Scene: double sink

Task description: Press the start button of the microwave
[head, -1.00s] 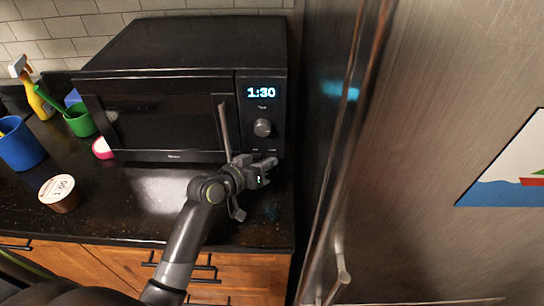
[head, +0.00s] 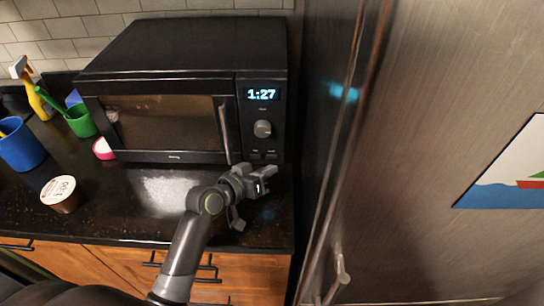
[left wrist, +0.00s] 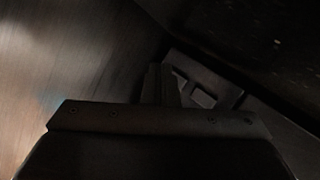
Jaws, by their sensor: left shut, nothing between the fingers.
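The black microwave (head: 185,50) stands on the dark counter with its door shut. Its window is lit from inside and its display (head: 261,94) reads 1:27. A round knob (head: 262,129) sits below the display, and small buttons (head: 264,155) lie below the knob at the panel's bottom. My left gripper (head: 276,176) is shut and empty, just in front of and below those buttons, and looks slightly apart from them. The left wrist view is dark and shows the gripper's fingers (left wrist: 190,88). My right gripper is not in view.
A steel fridge (head: 430,120) stands close on the right of my left gripper. On the counter at left are a blue cup (head: 20,150), a green cup (head: 80,122), a spray bottle (head: 38,98) and a lidded tub (head: 60,194). The counter's front middle is clear.

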